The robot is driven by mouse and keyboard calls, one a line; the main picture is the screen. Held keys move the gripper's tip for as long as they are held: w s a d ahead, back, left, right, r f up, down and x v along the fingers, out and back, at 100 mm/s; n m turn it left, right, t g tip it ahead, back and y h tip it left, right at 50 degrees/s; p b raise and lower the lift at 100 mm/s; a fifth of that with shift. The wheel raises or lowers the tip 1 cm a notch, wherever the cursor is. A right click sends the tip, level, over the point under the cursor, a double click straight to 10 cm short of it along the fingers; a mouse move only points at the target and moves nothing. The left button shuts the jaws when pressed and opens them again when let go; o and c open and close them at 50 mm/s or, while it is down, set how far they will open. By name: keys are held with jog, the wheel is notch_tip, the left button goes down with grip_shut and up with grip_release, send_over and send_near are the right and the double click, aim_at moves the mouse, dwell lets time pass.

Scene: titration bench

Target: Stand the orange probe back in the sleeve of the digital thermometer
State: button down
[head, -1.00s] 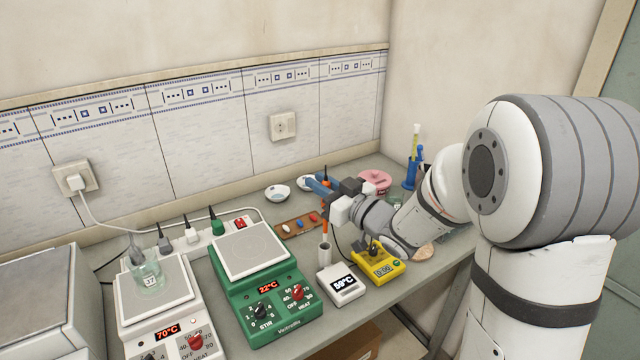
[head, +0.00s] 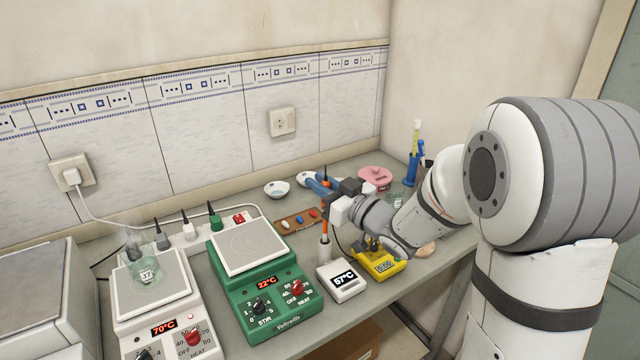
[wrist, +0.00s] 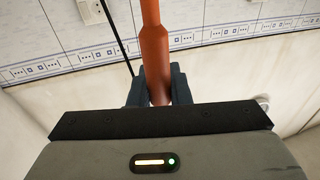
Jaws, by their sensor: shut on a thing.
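My gripper (head: 322,188) is shut on the orange probe (wrist: 155,50), which stands upright between the dark fingers in the wrist view. In the head view the lower orange part of the probe (head: 324,226) hangs below my gripper, directly over the pale sleeve (head: 324,252). Its lower end meets the sleeve's mouth in the picture; I cannot tell whether it is inside. The sleeve stands at the back left of the white digital thermometer (head: 345,291), which reads 57°C. A dark cable runs up beside the probe in the wrist view.
A yellow meter (head: 378,267) sits right of the thermometer, under my arm. A green stirrer hotplate (head: 262,310) is at left. A brown rack (head: 297,222) with coloured bars lies behind. White dishes (head: 276,189), a pink lidded dish (head: 375,176) and a blue stand (head: 413,170) are further back.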

jog(key=shift+f+b, duration=0.35)
jog(key=shift+f, duration=0.25)
jog(key=shift+f+b, duration=1.35)
jog(key=shift+f, duration=0.1)
jog(key=shift+f+b, duration=1.7)
jog(key=shift+b, duration=0.15)
jog(key=c, duration=1.3)
grip_release()
